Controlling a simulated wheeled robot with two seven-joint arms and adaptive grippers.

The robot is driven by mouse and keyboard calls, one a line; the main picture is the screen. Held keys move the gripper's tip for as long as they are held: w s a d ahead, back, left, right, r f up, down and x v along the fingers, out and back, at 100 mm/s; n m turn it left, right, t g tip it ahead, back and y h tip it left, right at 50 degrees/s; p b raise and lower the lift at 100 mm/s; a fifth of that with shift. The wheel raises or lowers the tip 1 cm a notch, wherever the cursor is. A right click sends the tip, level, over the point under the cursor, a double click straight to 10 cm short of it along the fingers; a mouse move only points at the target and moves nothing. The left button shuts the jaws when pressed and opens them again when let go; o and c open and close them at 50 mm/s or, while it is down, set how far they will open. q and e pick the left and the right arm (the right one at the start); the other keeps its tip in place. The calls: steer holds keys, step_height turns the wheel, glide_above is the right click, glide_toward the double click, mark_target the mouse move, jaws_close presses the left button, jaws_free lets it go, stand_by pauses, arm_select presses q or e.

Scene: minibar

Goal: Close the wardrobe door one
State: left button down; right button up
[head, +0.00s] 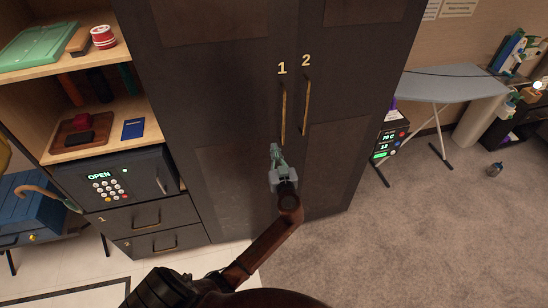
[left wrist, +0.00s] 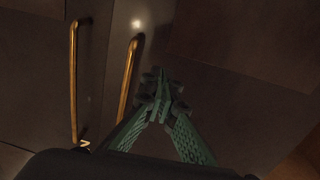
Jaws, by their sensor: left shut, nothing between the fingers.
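The dark wardrobe stands in the middle of the head view. Wardrobe door one (head: 215,110), marked 1, is the left of its two doors. Its upright brass handle (head: 284,112) is beside the seam. Door one looks about flush with door two (head: 345,80), and I see no clear gap. My left gripper (head: 275,150) is shut and empty, just below and left of handle one, in front of the door. In the left wrist view, my closed green fingertips (left wrist: 160,85) are beside handle one (left wrist: 128,80), not around it. Contact with the door cannot be told. My right gripper is out of view.
Door two's handle (head: 306,105) is right of handle one. Left of the wardrobe are open shelves (head: 100,150), a safe (head: 120,188) reading OPEN, and drawers (head: 140,218). An ironing board (head: 450,88) stands at the right. The carpet (head: 420,240) in front is clear.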

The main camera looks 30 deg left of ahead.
mark_target(270, 133)
arm_select(q)
steer(key=x, duration=0.4)
steer(key=shift+w+a+p, duration=0.2)
steer(key=shift+p, duration=0.1)
steer(key=shift+w+a, duration=0.35)
steer(key=shift+a, duration=0.05)
steer(key=shift+w+a, duration=0.1)
steer(key=shift+a, duration=0.05)
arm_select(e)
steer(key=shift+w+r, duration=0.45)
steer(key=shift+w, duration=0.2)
arm_select(q)
steer(key=b+x, duration=0.3)
steer(key=shift+w+f, duration=0.1)
steer(key=shift+f, duration=0.25)
steer(key=shift+w+a+r, duration=0.1)
steer(key=shift+w+a, duration=0.05)
steer(key=shift+a, duration=0.1)
steer(key=shift+r, duration=0.5)
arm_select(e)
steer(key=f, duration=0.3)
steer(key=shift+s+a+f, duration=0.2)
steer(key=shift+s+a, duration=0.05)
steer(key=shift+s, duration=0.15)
